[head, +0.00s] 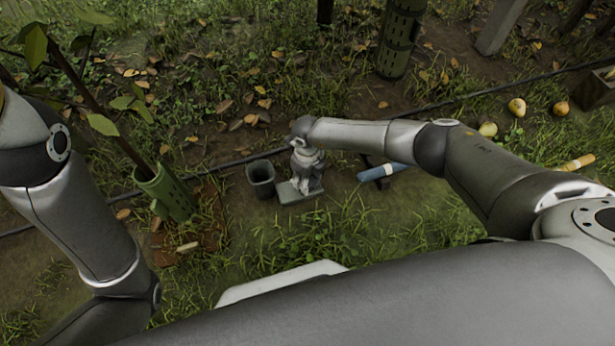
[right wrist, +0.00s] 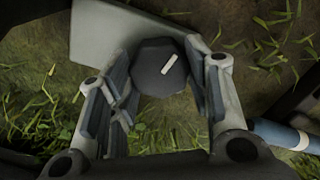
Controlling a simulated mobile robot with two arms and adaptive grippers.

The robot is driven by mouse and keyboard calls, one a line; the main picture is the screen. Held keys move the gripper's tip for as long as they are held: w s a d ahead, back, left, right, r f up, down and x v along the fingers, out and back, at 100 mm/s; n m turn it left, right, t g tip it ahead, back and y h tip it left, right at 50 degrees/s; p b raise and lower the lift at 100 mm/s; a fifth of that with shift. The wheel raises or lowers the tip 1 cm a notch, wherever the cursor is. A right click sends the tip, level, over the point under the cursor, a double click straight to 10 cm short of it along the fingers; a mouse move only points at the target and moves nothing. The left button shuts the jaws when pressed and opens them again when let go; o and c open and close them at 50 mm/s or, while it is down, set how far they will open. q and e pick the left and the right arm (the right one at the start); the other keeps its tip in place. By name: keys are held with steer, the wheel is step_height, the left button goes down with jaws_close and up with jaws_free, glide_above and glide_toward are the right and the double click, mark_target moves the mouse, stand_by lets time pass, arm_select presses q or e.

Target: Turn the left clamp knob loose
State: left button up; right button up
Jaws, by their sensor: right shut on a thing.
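The clamp knob (right wrist: 160,66) is a dark, many-sided knob with a white mark on its face, seen from above in the right wrist view. My right gripper (right wrist: 158,75) has a finger on each side of it and is shut on it. A pale grey plate (right wrist: 110,32) lies behind the knob. In the head view my right gripper (head: 307,178) points down over this plate (head: 286,193), and the knob is hidden beneath it. My left arm comes in at the left edge, but its gripper is out of sight.
A green trunk guard (head: 165,193) surrounds a sapling at left. A blue tube (head: 380,172) lies to the right. Several pears (head: 517,107) lie at upper right. A dark hose (head: 450,98) crosses the grass.

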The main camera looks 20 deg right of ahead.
steer(key=shift+n, duration=1.1)
steer(key=o, duration=1)
step_height(320, 180, up, 12)
stand_by(0.4)
